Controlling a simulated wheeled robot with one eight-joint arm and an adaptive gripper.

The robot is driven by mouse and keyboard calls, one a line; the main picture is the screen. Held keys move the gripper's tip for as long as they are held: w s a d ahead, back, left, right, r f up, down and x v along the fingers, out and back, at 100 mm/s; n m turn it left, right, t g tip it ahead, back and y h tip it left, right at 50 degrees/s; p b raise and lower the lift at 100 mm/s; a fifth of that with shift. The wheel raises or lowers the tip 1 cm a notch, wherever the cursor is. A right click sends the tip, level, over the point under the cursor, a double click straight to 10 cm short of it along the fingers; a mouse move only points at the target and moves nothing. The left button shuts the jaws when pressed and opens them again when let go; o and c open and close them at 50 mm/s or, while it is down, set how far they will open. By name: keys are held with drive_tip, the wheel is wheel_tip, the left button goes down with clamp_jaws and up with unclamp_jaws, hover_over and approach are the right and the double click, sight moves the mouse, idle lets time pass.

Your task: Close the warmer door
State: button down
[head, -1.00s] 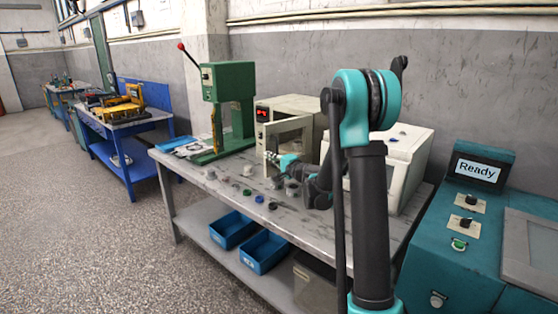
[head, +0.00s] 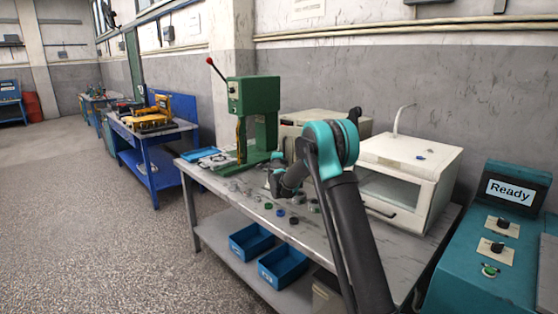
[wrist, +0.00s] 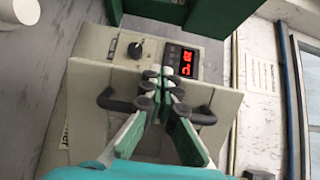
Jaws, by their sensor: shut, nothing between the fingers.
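The warmer (head: 298,117) is a cream box on the grey workbench, mostly hidden behind my arm in the head view. In the wrist view its control panel (wrist: 120,48) shows a black knob and a red display. The warmer door (wrist: 88,120) is a cream panel with a black bar handle (wrist: 204,116). Its edge overlaps the panel; I cannot tell whether it sits flush. My gripper (wrist: 160,78) is shut and empty in front of the door, across the middle of the handle. Whether the fingers touch the door is unclear. The fingers are hidden in the head view.
A green press (head: 252,115) stands left of the warmer. A white cabinet with a glass front (head: 405,165) stands to its right. Several small parts (head: 281,213) lie along the bench (head: 215,187). A teal machine marked Ready (head: 485,235) is at the right.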

drive_tip(key=w+d+m+h, duration=0.2)
drive_tip(key=w+h, duration=0.1)
drive_tip(key=w, duration=0.3)
drive_tip(key=w+d+m+g+h, duration=0.1)
drive_tip(key=w+d+m+h, duration=0.1)
drive_tip(key=w, duration=0.5)
drive_tip(key=shift+w+d+m+g+h, duration=0.35)
drive_tip(key=shift+d+h, duration=0.35)
drive_tip(key=shift+h, duration=0.5)
drive_tip(key=shift+d+r, duration=0.1)
drive_tip(key=shift+d, duration=0.1)
